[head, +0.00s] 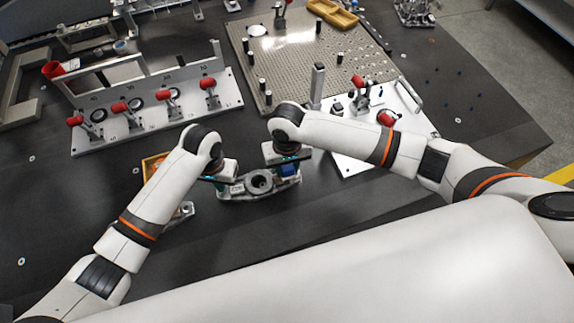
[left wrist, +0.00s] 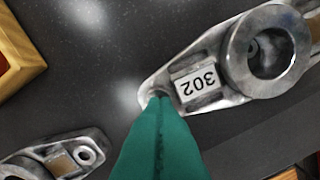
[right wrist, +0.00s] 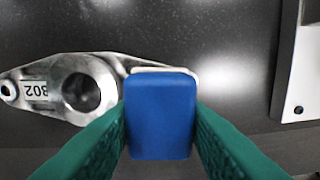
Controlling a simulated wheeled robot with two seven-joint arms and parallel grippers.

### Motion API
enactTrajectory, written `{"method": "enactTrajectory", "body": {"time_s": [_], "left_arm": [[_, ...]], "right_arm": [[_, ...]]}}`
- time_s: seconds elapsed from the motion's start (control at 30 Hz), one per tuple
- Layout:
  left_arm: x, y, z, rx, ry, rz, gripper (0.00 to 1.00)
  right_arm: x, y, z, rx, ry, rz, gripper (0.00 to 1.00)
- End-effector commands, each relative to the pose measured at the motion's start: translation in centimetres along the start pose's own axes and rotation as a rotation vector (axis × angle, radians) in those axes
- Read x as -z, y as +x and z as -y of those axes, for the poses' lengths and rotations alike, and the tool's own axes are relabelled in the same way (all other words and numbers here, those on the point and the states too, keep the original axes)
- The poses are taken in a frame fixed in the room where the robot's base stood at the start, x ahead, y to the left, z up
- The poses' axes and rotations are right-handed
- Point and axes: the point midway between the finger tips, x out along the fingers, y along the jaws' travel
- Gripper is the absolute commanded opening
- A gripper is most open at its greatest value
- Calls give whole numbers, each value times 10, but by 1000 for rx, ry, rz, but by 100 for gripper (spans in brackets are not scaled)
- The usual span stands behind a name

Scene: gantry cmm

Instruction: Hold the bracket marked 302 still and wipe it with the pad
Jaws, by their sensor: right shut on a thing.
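The bracket marked 302 (head: 259,183) is a grey metal casting lying on the dark table, with a large round boss. Contact of pad and bracket cannot be told.
Another bracket (left wrist: 50,160) lies near my left gripper, beside an orange-edged wooden tray (left wrist: 12,50). A fixture plate with red clamps (head: 150,117) stands behind left, a white plate (head: 352,158) to the right, a perforated plate (head: 300,55) behind. The table front is clear.

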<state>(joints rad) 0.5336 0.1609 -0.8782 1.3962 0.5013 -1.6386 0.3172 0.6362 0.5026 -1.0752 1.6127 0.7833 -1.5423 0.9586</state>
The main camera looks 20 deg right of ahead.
Motion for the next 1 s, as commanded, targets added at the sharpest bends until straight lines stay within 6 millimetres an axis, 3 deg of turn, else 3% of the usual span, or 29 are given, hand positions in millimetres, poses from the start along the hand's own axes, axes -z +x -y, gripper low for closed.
{"method": "enactTrajectory", "body": {"time_s": [1.0], "left_arm": [[0,12,0,1,0,-1,0]], "right_arm": [[0,0,0,0,0,0,17]]}}
